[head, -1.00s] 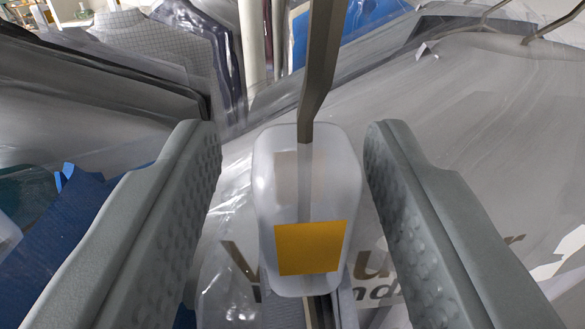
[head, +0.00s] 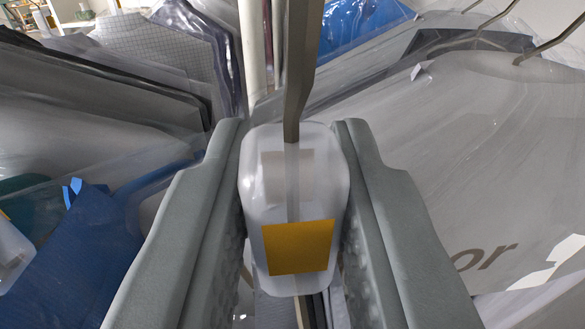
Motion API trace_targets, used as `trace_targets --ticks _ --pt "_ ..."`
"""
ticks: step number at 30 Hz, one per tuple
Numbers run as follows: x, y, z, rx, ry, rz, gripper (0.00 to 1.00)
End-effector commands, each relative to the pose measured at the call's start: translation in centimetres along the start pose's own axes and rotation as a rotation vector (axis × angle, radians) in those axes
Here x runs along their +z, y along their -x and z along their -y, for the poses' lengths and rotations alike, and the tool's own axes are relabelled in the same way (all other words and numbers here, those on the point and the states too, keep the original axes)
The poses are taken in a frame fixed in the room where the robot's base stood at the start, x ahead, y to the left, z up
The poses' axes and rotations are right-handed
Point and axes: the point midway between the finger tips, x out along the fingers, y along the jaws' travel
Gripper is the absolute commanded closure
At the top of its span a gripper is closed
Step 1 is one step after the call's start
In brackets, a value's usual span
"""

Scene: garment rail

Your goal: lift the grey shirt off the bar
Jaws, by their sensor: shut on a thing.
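My gripper (head: 294,205) is shut on a pale translucent block (head: 290,196) at the foot of a metal hanger hook (head: 298,75). A yellow-orange label (head: 298,247) is on the block's front. The textured pads press on both sides of the block. The hook rises out of the top of the picture, so its contact with the bar is not in view. The garment below the block is mostly hidden by my gripper; I cannot tell its colour surely.
Plastic-covered garments crowd both sides. A large grey-white cover with lettering (head: 450,190) hangs at right, with other metal hooks (head: 550,42) above it. Blue fabric (head: 75,240) and dark-edged garments (head: 100,85) hang at left. A narrow gap shows behind the hook.

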Motion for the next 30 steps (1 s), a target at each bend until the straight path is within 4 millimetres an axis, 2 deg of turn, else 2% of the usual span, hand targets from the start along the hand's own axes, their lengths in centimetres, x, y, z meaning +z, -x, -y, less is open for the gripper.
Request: trace_targets --ticks 21,30 --pt "-2.3 0.0 0.0 0.0 0.0 -0.002 1.0" --pt "-2.5 0.1 0.0 0.0 0.0 -0.001 1.0"
